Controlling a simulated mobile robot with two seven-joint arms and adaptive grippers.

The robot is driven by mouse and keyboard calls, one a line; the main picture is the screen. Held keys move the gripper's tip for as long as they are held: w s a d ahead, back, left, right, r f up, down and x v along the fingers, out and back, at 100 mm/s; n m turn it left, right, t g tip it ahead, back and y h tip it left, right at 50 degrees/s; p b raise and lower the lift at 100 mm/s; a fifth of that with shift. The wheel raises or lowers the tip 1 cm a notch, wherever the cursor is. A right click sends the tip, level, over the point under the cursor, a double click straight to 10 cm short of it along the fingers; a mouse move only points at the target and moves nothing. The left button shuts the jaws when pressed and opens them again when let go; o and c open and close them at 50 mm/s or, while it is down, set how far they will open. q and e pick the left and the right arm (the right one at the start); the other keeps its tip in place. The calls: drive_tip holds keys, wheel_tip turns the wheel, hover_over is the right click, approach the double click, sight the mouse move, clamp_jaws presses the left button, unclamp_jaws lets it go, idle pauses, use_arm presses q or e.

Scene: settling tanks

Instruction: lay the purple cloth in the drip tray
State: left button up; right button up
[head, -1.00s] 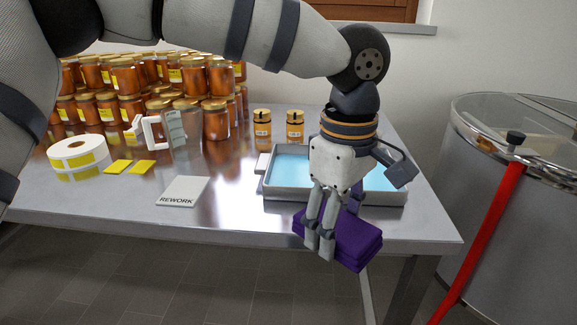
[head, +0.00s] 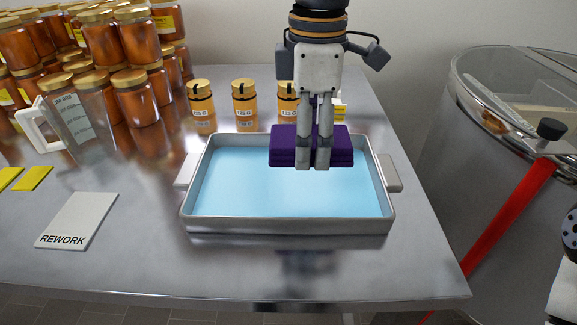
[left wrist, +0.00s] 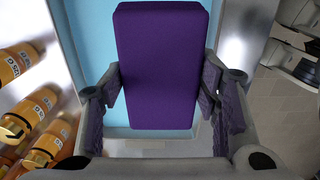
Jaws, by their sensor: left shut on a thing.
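The folded purple cloth (head: 285,148) is held up over the back right part of the drip tray (head: 285,228), a grey pan with side handles and a light blue floor. My left gripper (head: 313,167) points down and is shut on the cloth. In the left wrist view the cloth (left wrist: 160,65) fills the space between the finger pads, with the blue tray floor (left wrist: 89,30) behind it. The cloth appears above the floor; the exact gap is hard to tell.
Small labelled jars (head: 244,103) stand just behind the tray. Stacked honey jars (head: 135,95), a clear jug (head: 68,122) and a REWORK card (head: 76,221) are to the left. A steel tank (head: 510,130) with a red strap stands right of the table.

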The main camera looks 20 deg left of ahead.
use_arm(q)
hover_over(288, 183)
wheel_tip(288, 183, down, 6)
drive_tip(key=shift+r, duration=0.1)
drive_tip(key=shift+f, duration=1.55)
drive_tip(key=o, duration=1.1)
drive_tip(key=shift+f, duration=0.15)
wheel_tip(288, 183, up, 12)
drive_tip(key=shift+r, duration=0.2)
